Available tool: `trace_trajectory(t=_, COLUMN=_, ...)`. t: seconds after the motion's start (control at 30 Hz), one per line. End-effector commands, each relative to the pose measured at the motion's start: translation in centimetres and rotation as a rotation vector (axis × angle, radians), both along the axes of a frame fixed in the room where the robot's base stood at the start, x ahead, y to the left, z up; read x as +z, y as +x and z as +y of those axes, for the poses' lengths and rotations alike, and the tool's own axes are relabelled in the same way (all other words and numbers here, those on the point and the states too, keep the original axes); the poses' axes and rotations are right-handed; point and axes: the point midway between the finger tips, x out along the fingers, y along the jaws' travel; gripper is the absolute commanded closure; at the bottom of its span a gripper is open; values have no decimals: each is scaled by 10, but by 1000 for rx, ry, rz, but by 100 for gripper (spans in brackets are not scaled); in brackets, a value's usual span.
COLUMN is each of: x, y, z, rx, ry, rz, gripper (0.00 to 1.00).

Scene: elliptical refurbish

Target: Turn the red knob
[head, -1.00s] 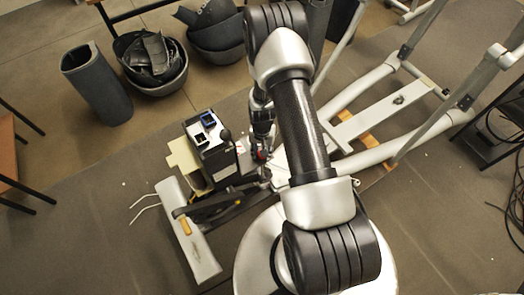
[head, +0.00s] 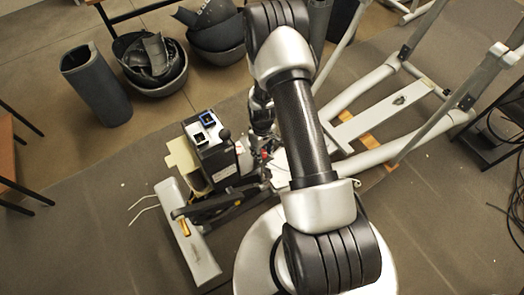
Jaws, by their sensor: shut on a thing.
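The red knob (head: 264,155) shows as a small red spot at the right side of the black machine unit (head: 213,150), left of my large arm link. My gripper (head: 265,146) is just above the knob in the picture, partly hidden by my own arm. It is shut on the red knob, though the fingertips are small and the exact contact is hard to make out.
The elliptical's grey frame (head: 350,165) lies to the right. A white end bar (head: 188,235) is at the lower left. Bowls of dark parts (head: 150,75) and a dark cylinder (head: 97,85) stand at the back left.

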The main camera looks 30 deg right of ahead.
Motion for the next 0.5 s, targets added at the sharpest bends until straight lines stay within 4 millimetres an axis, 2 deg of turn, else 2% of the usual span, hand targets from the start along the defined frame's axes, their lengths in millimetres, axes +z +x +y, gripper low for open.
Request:
trace_trajectory(t=0.2, x=0, y=0, z=0, rx=157, ry=0, rz=0, gripper=91)
trace_trajectory(t=0.5, x=0, y=0, z=0, rx=285, ry=0, rz=0, gripper=91)
